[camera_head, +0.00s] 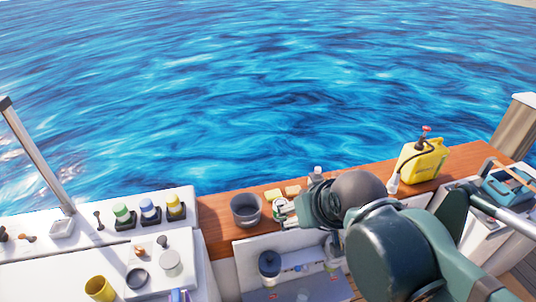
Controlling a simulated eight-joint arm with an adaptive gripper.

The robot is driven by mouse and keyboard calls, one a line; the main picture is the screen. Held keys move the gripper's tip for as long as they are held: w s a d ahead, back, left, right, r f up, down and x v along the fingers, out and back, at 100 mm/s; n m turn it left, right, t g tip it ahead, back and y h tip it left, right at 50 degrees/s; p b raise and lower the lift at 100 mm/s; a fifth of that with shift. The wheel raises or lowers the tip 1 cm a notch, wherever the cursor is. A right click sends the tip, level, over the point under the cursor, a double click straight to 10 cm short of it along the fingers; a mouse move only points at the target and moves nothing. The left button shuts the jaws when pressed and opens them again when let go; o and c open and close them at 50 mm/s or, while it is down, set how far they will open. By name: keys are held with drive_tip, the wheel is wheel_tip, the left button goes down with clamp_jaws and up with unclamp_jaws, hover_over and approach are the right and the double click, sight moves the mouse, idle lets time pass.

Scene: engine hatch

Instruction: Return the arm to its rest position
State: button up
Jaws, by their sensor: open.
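My gripper (287,212) is at the end of my dark green arm, which reaches in from the lower right. Its fingers are over the wooden ledge (222,215), close to a small round can or lid (280,203). I cannot tell whether they touch it. The gripper is open and I see nothing held in it. My arm hides part of the ledge and of the open hatch below.
A grey pot (246,209) stands left of my gripper. A yellow jug (422,160) with a hose stands to the right. A teal toolbox (509,186) is at far right. The white counter (70,250) holds several bottles and a yellow cup (99,289). Water lies beyond.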

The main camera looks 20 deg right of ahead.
wheel_tip(320, 180, down, 9)
drive_tip(key=b, duration=0.9)
drive_tip(key=shift+f, duration=0.2)
idle(0.7)
